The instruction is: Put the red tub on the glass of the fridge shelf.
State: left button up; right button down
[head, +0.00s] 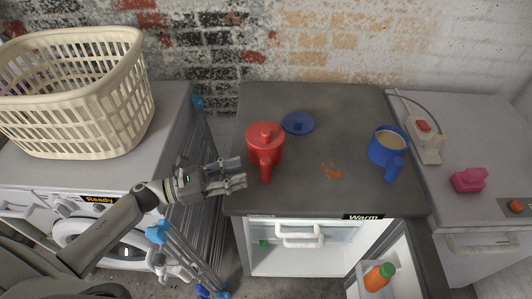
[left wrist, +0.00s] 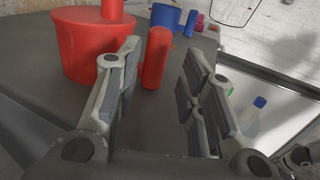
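The red tub (head: 265,142) has a red lid with a knob and a thick handle facing the front. It stands upright at the left of the dark grey worktop. My left gripper (head: 241,173) is open just left of the tub's handle. In the left wrist view the tub (left wrist: 88,45) is ahead and left, and its handle (left wrist: 157,58) appears in the gap between the spread fingers, not gripped. The fridge under the worktop is open; a pale glass-like shelf (head: 340,236) shows near its top, partly hidden by the worktop edge. My right gripper is out of view.
A blue lid (head: 298,123), a blue pot (head: 388,148) and an orange spill (head: 331,171) are on the worktop. The open fridge door holds an orange bottle (head: 378,277). A laundry basket (head: 75,95) and blue-tipped drying rack (head: 190,250) are left.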

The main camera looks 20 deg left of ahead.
aim_at(266, 164)
pick_arm(q)
jog(key=x, duration=0.3)
jog(key=shift+w+d+p, duration=0.15)
jog(key=shift+p, duration=0.2)
jog(key=shift+w+d+r+p, duration=0.2)
jog(key=shift+w+d+p, duration=0.15)
jog(key=shift+d+p, duration=0.05)
jog(key=p+x, duration=0.1)
jog(key=x, duration=0.2)
jog(key=shift+w+d+p, duration=0.15)
jog(key=shift+w+p, duration=0.05)
jog(key=shift+p, duration=0.2)
jog(key=shift+w+d+f, duration=0.15)
jog(key=shift+w+d, duration=0.1)
jog(key=shift+d, duration=0.1)
grip_shut()
